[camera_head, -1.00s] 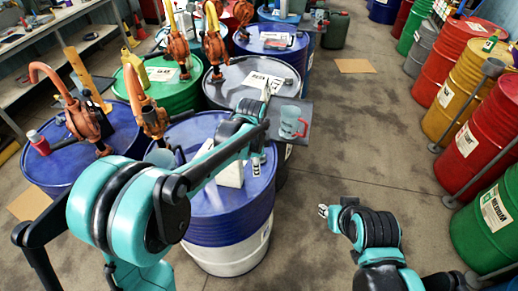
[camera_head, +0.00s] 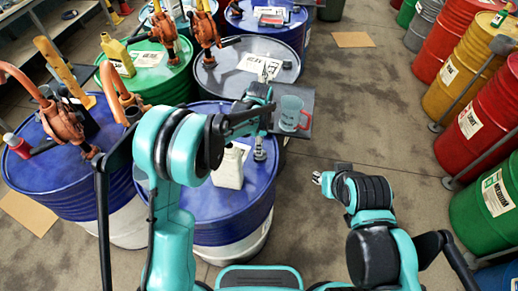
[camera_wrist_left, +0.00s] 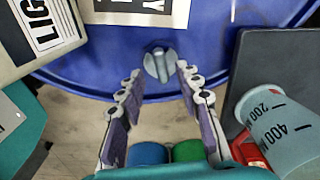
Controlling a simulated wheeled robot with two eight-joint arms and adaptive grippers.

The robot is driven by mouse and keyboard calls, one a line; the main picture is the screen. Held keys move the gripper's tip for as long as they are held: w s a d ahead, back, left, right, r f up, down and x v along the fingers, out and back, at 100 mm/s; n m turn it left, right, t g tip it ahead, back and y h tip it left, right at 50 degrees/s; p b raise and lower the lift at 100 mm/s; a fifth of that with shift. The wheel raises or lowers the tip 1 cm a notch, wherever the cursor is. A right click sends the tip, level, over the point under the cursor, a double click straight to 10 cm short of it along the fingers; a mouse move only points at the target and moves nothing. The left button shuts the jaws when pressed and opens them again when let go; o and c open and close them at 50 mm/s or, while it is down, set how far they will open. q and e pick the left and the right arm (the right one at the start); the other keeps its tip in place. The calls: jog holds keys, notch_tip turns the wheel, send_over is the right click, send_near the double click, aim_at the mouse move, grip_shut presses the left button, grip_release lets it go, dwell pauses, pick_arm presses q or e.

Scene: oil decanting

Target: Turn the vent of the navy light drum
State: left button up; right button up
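The navy drum (camera_head: 205,215), blue with a white lower band, stands in the middle of the head view. Its grey vent (camera_head: 259,149) is a small knob on the lid. In the left wrist view the vent (camera_wrist_left: 160,63) shows just beyond the fingertips, near the lid's rim. My left gripper (camera_wrist_left: 158,82) is open and empty, with its fingers apart on either side of the line to the vent.
A cream jerrycan (camera_head: 228,170) stands on the drum lid, close to the vent. Drums with orange pumps crowd the left. Open floor (camera_head: 350,110) lies right of the drum.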

pick_arm(q)
notch_tip(320, 180, down, 3)
jog(key=shift+w+r, duration=0.15)
jog(key=shift+f, duration=0.3)
grip_shut()
